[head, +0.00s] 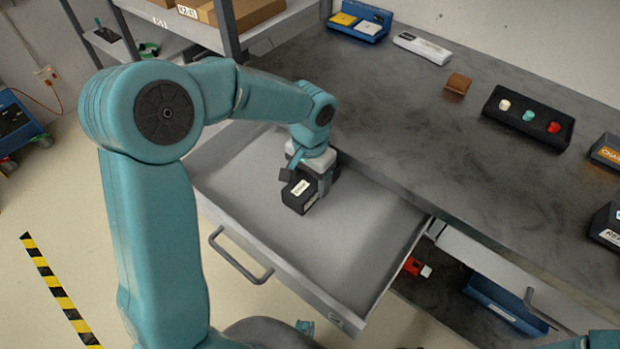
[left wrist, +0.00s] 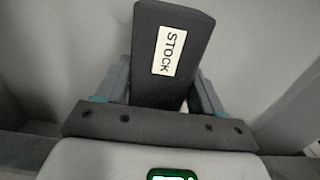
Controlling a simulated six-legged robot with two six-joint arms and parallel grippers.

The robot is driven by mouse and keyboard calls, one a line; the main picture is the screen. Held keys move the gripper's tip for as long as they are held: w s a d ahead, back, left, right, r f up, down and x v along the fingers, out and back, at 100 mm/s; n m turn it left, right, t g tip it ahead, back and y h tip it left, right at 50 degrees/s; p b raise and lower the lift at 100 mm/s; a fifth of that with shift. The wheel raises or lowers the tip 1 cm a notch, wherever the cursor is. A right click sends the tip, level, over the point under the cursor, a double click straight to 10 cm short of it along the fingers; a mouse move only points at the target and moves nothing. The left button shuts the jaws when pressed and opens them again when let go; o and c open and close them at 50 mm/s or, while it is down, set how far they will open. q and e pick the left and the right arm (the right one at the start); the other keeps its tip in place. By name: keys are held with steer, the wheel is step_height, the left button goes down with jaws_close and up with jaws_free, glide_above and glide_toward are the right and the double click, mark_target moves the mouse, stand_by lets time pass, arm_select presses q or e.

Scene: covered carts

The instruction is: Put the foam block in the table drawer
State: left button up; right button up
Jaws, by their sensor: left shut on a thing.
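The foam block is a dark block with a white label (head: 297,197). My left gripper (head: 307,182) is shut on it. The left wrist view shows the block (left wrist: 170,60) between the two fingers, its label reading STOCK. The table drawer (head: 265,210) is pulled open, grey and otherwise empty where it shows. The gripper and block are over the drawer's inside, near its back edge by the tabletop. I cannot tell whether the block touches the drawer floor.
The dark tabletop (head: 400,130) holds a brown block (head: 457,83), a black tray with coloured knobs (head: 528,116), a white box (head: 423,47) and a blue tray (head: 358,20). The drawer handle (head: 240,258) faces front left. A shelf rack stands behind at left.

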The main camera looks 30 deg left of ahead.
mark_target(309, 179)
arm_select(q)
steer(key=shift+s+f, duration=0.15)
steer(key=shift+s, duration=0.05)
steer(key=shift+w+f, duration=0.1)
steer(key=shift+f, duration=0.2)
steer(key=o, duration=1)
steer(key=shift+r, duration=0.1)
steer(key=shift+o, duration=0.2)
steer(key=shift+r, duration=0.2)
step_height(309, 179, up, 12)
steer(key=p, duration=0.2)
steer(key=shift+f, duration=0.1)
